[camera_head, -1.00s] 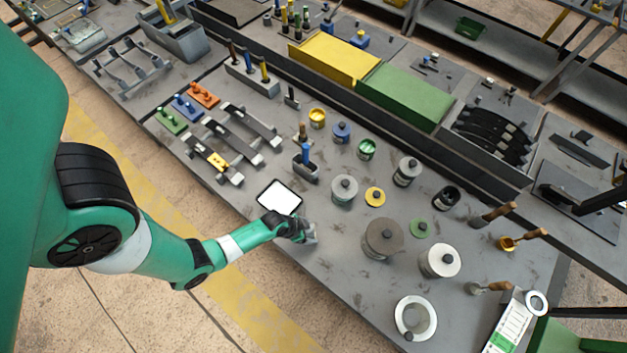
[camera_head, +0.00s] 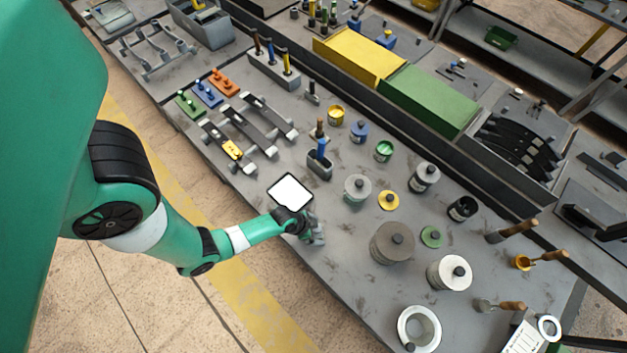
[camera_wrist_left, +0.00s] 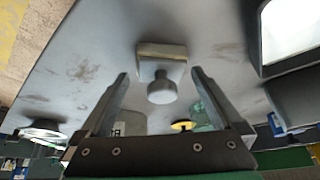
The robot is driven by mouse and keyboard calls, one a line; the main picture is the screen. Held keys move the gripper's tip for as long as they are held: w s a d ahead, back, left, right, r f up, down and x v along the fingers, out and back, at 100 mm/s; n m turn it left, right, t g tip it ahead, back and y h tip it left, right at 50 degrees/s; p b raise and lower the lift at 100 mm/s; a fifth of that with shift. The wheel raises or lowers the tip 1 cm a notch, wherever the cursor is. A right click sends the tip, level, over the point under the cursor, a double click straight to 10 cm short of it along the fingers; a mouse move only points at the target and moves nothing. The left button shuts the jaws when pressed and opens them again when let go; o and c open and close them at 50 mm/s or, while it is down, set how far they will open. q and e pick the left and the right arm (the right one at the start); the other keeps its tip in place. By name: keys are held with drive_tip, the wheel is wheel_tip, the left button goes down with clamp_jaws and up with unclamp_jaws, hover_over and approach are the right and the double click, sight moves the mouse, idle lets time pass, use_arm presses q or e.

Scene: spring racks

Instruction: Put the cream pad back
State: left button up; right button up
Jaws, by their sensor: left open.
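The cream pad (camera_wrist_left: 162,50) shows in the left wrist view as a small pale square block with a round grey knob (camera_wrist_left: 162,90) on it. It lies on the grey bench top. My left gripper (camera_wrist_left: 159,73) is open, with one finger on each side of the knob and a gap on both sides. In the head view my left gripper (camera_head: 314,232) is low over the bench's near edge, just below a white panel with a black rim (camera_head: 290,191). The pad is not clearly visible there, close to the gripper. My right gripper is not in view.
A blue-handled tool holder (camera_head: 319,163) stands above the panel. Orange (camera_head: 224,82), blue (camera_head: 207,93) and green (camera_head: 191,104) knobbed pads lie upper left.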

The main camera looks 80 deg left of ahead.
use_arm(q)
drive_tip(key=p+v, duration=0.4)
drive_tip(key=v, duration=0.7)
drive_tip(key=shift+r, duration=0.15)
drive_tip(key=shift+s, duration=0.15)
